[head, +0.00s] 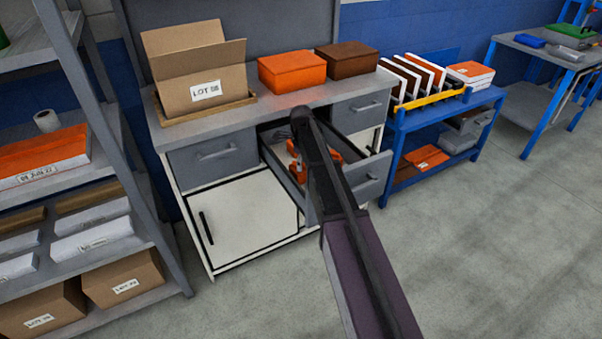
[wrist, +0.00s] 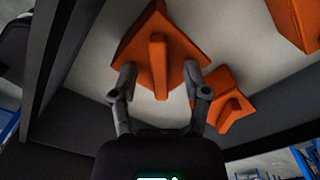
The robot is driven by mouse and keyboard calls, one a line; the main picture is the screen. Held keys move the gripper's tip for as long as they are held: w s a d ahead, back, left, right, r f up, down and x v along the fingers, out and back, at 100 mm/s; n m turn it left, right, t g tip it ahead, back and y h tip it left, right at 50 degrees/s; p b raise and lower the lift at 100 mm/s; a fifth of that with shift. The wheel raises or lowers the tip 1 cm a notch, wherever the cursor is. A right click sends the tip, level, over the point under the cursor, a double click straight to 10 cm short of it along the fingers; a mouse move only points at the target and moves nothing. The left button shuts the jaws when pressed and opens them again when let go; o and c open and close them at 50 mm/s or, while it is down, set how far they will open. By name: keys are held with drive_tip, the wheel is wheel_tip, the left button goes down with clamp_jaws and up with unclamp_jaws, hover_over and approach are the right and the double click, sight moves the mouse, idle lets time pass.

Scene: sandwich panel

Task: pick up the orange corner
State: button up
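In the wrist view an orange corner (wrist: 158,62) with a raised middle rib lies on the drawer's pale floor. My gripper (wrist: 160,72) is open, with one finger on each side of that rib. A gap shows between each finger and the rib. A second orange corner (wrist: 229,104) lies close by at the right finger, and a third orange piece (wrist: 297,22) is partly in view at upper right. In the head view the orange corners (head: 333,156) show in the open drawer (head: 371,180), partly covered by my arm. My gripper is hidden there.
Dark drawer walls (wrist: 62,130) stand close around the gripper. On the bench top (head: 290,104) are an open cardboard box (head: 200,80), an orange box (head: 292,70) and a brown box (head: 346,60). A blue cart (head: 440,118) stands to the right, a grey shelf (head: 85,256) to the left.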

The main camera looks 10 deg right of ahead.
clamp_jaws()
drive_tip(key=shift+r, duration=0.15)
wheel_tip(320, 180, up, 10)
drive_tip(key=p, duration=1)
idle(0.8)
drive_tip(key=shift+r+p, duration=2.5)
drive_tip(key=shift+p, duration=0.15)
drive_tip(key=shift+a, duration=0.1)
